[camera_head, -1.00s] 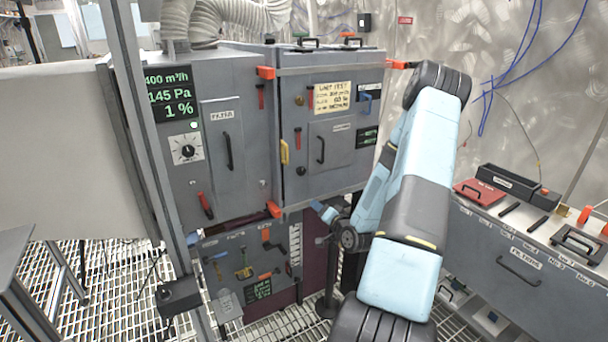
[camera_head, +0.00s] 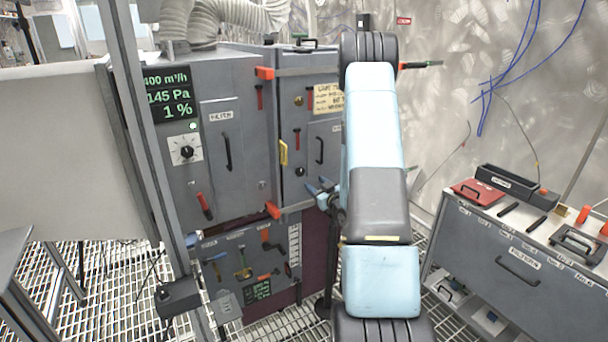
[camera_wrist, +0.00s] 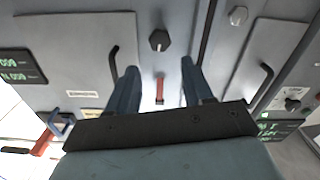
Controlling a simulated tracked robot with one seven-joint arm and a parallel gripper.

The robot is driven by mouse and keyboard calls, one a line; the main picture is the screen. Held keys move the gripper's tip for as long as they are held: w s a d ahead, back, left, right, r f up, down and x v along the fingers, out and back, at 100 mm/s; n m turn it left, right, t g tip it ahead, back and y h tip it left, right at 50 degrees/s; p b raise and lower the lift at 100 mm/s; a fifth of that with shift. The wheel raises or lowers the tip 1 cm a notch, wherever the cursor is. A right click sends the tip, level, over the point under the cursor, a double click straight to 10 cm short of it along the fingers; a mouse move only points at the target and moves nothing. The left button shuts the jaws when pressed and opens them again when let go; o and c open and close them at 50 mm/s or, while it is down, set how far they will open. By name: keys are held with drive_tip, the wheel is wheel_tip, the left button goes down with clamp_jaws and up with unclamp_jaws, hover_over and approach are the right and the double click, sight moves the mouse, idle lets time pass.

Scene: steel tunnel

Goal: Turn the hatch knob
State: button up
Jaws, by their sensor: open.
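The dark hatch knob (camera_head: 300,171) is low on the front of the right grey cabinet, below a red lever (camera_head: 297,139). In the wrist view, the hatch knob (camera_wrist: 159,40) is a dark faceted knob near the top centre, with the red lever (camera_wrist: 159,89) below it. My gripper (camera_head: 320,188) is open and empty, just right of and below the knob in the head view. In the wrist view, the blue fingers of my gripper (camera_wrist: 161,82) are spread apart, with the knob in line with the gap and beyond the fingertips. No contact shows.
A hatch door handle (camera_wrist: 115,65) is close to the left finger in the wrist view. A yellow handle (camera_head: 283,152) is left of the knob. The left cabinet has a dial (camera_head: 186,151). A grey tool bench (camera_head: 515,262) stands at the right.

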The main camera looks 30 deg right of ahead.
sight(301, 172)
drive_tip(key=w, duration=1)
drive_tip(key=shift+w+a, duration=0.15)
drive_tip(key=shift+a, duration=0.05)
drive_tip(key=shift+c, duration=0.4)
drive_tip(key=c, duration=0.7)
drive_tip(key=shift+n, duration=0.6)
drive_tip(key=o, duration=0.8)
drive_tip(key=shift+c, duration=0.2)
